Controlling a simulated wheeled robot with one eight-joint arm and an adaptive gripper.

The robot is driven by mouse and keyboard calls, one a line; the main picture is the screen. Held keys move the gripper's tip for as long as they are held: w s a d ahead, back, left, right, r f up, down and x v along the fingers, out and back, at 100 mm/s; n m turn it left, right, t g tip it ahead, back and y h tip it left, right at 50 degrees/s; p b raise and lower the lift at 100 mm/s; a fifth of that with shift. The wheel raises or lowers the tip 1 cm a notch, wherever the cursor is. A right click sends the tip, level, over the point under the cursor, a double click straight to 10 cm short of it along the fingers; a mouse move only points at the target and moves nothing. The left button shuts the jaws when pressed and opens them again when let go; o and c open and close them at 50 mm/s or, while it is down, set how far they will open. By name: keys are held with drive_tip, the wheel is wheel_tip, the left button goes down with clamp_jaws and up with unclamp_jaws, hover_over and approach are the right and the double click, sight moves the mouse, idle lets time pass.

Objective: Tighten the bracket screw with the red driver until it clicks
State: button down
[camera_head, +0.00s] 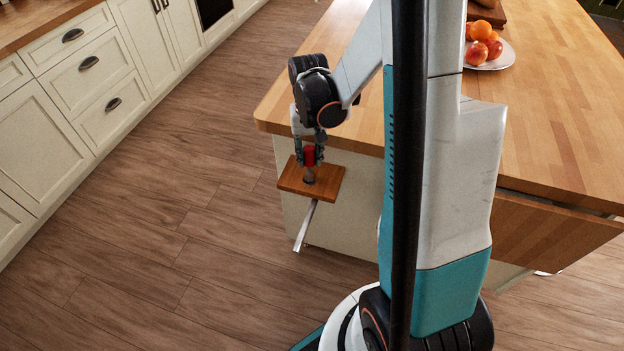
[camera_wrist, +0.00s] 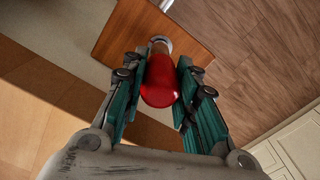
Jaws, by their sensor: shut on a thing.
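The red driver (camera_head: 309,154) points downward in my gripper (camera_head: 308,160), above a small wooden board (camera_head: 329,180) at the end of the island. In the wrist view the red handle (camera_wrist: 160,84) sits between the teal fingers of my gripper (camera_wrist: 163,72), which is shut on it. Its far end meets a round grey metal part (camera_wrist: 159,42) at the board (camera_wrist: 120,32). A pale metal bracket strut (camera_head: 306,226) slants down below the board. The screw is hidden, so I cannot tell whether the driver tip is seated in it.
The island's wooden top (camera_head: 555,130) lies to the right, with a plate (camera_head: 505,60) of fruit near its back. A hinged-looking wooden leaf (camera_head: 550,222) hangs at its front edge. Cream cabinets (camera_head: 85,75) line the left. The floor (camera_head: 150,225) between is clear.

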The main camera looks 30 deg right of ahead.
drive_tip(key=shift+f, duration=0.2)
drive_tip(key=c, duration=1.2)
unclamp_jaws()
wheel_tip(320, 180, up, 12)
